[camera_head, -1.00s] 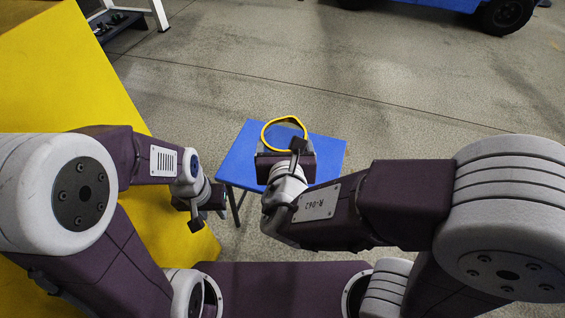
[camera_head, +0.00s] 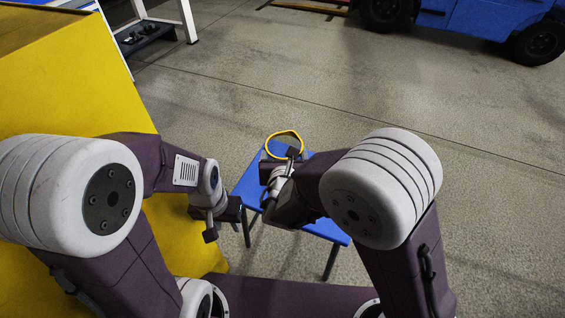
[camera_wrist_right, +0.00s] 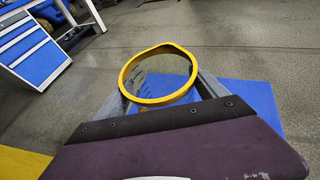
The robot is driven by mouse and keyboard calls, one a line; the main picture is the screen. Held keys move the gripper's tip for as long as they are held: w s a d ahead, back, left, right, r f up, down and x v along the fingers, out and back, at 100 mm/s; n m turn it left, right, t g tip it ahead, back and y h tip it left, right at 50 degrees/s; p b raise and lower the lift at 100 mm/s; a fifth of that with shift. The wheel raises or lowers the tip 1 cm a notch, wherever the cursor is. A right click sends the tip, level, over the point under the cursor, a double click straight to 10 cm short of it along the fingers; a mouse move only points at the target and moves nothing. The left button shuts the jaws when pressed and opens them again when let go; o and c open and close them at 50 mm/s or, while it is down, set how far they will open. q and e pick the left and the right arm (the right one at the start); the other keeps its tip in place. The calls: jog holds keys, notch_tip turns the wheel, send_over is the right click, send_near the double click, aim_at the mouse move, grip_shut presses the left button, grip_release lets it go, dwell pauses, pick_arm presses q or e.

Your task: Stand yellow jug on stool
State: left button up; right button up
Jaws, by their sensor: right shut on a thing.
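In the head view the jug (camera_head: 284,134) is just beyond my right gripper (camera_head: 284,158), over the far edge of the blue stool (camera_head: 247,187). In the right wrist view the jug (camera_wrist_right: 134,85) sits between the two fingers of my right gripper (camera_wrist_right: 160,88), which is shut on it. The stool top (camera_wrist_right: 248,95) shows behind and below it there. The jug's base is hidden, so I cannot tell whether it touches the stool. My left gripper (camera_head: 232,208) is left of the stool; its fingers are unclear.
A large yellow block (camera_head: 70,80) stands at the left, close to my left arm. A white-legged bench (camera_head: 187,20) is at the back left and a blue vehicle (camera_head: 480,25) at the back right. A blue drawer cabinet (camera_wrist_right: 33,48) shows in the right wrist view. The floor beyond the stool is clear.

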aim_at(282, 154)
jog(key=shift+w+a+f, duration=0.4)
jog(key=shift+w+f, duration=0.1)
jog(key=shift+w, duration=0.25)
notch_tip(282, 154, down, 4)
jog(key=b, duration=0.2)
jog(key=shift+f+b, duration=0.1)
jog(key=shift+b, duration=0.3)
jog(key=o, duration=1.9)
jog(key=shift+r, duration=0.2)
jog(key=shift+s+r+p, duration=0.2)
jog(key=shift+s+p, duration=0.15)
jog(key=shift+s, duration=0.05)
jog(key=p+v, duration=0.3)
jog(key=v, duration=0.8)
jog(key=shift+s+f+p, duration=0.1)
jog(key=shift+p, duration=0.2)
